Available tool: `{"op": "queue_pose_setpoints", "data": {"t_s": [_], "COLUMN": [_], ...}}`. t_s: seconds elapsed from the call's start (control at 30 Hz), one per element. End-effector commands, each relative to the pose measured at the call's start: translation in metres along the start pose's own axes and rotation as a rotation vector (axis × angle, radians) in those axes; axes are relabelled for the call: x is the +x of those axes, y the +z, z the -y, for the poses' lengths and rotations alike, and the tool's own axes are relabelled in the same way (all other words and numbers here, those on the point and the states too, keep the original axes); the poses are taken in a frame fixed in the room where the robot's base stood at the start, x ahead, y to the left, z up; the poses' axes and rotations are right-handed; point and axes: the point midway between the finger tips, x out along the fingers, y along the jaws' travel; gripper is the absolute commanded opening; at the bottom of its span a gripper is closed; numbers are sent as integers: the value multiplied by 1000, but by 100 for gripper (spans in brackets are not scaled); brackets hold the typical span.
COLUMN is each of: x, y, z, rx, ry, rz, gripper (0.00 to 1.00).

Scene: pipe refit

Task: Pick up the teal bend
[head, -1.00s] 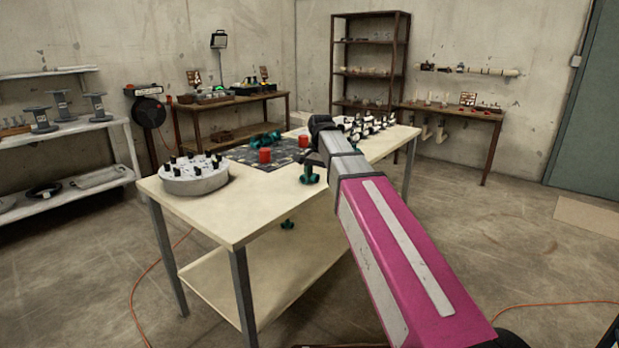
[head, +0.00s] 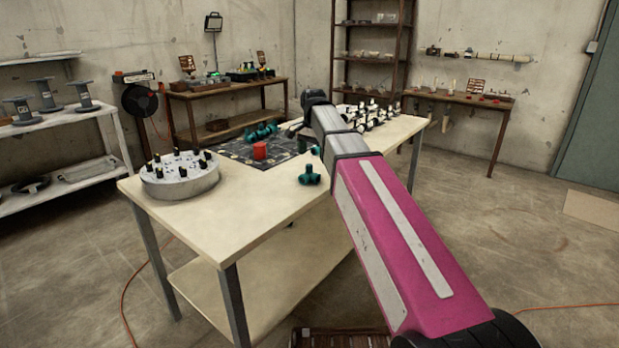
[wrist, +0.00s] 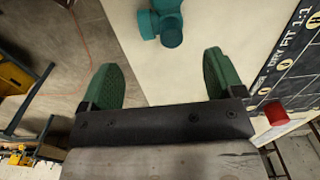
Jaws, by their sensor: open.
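A teal pipe fitting (head: 310,176), which I take to be the bend, lies on the cream table top near its front right edge, beside my arm. It also shows in the wrist view (wrist: 168,27) at the top, cut off by the frame edge. My gripper (wrist: 160,78) has green fingers spread wide, with nothing between them. The fitting lies beyond the fingertips, roughly in line with the gap, and does not touch them. More teal fittings (head: 262,131) lie at the back of the dark mat.
The dark printed mat (head: 234,151) carries a red cylinder (head: 260,151). A round grey stand with black pegs (head: 180,180) sits at the table's left. White and black fittings (head: 368,120) stand at the back right. The front table top is bare.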

Motion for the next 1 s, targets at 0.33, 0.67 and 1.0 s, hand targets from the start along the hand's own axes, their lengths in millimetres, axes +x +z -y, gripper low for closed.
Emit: {"op": "queue_pose_setpoints", "data": {"t_s": [0.33, 0.67, 1.0], "x": [30, 69, 77], "y": [1, 3, 3], "z": [0, 2, 2], "rx": [0, 0, 0], "ry": [0, 1, -1], "rz": [0, 1, -1], "gripper": [87, 87, 84]}}
